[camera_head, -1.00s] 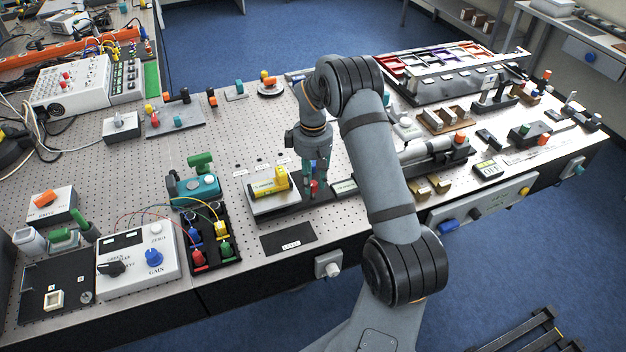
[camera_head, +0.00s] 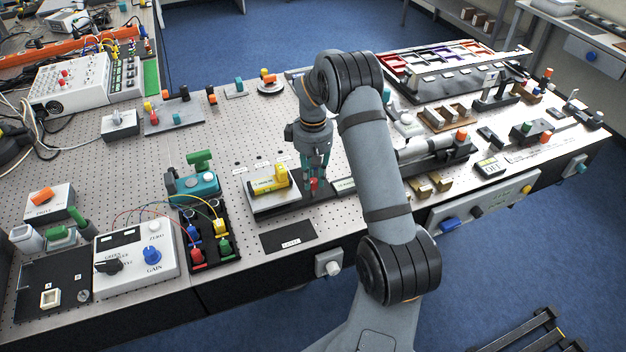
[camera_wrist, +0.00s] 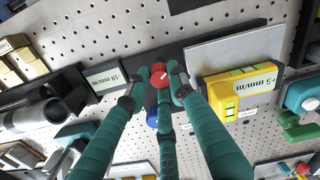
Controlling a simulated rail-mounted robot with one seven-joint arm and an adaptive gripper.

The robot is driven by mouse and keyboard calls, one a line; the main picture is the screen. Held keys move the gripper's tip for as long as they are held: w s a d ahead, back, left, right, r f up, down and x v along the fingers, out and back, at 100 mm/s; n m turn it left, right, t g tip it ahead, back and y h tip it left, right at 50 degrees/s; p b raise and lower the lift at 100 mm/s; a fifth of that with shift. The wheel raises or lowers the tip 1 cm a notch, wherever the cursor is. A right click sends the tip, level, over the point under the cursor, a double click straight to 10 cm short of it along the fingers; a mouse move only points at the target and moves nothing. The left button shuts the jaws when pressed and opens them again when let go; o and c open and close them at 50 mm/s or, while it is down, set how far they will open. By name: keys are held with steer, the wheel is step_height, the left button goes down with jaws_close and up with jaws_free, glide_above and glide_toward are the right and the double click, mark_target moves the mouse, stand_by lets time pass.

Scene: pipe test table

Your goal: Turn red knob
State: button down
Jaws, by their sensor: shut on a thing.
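The red knob (camera_head: 314,184) stands on a dark strip near the front edge of the table. In the wrist view the red knob (camera_wrist: 159,75) has a pale pointer line on its top. My gripper (camera_head: 315,179) points down over it, with teal fingers around the knob. In the wrist view my gripper (camera_wrist: 158,88) is shut on the red knob, its fingertips at the knob's sides. The fingers hide part of the knob and its base. A blue part (camera_wrist: 152,117) shows between the fingers, partly hidden.
A yellow level (camera_head: 268,182) on a grey plate stands close to the left of the gripper. A label reading 10 mm/m (camera_wrist: 106,82) lies beside the knob in the wrist view. A grey cylinder (camera_head: 425,148) lies to the right. A black labelled plate (camera_head: 288,236) lies in front.

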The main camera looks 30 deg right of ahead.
mark_target(313, 181)
steer(key=m+b, duration=0.2)
steer(key=m, duration=0.1)
steer(key=m+b, duration=0.2)
steer(key=shift+s+f, duration=0.1)
steer(key=shift+f, duration=0.15)
steer(key=m+b, duration=0.2)
steer(key=m, duration=0.3)
steer(key=shift+a+r+b, duration=0.1)
steer(key=shift+r+b, duration=0.05)
steer(key=shift+b, duration=0.2)
steer(key=c, duration=1.5)
jaws_free()
steer(key=shift+r, duration=0.1)
step_height(313, 181, up, 12)
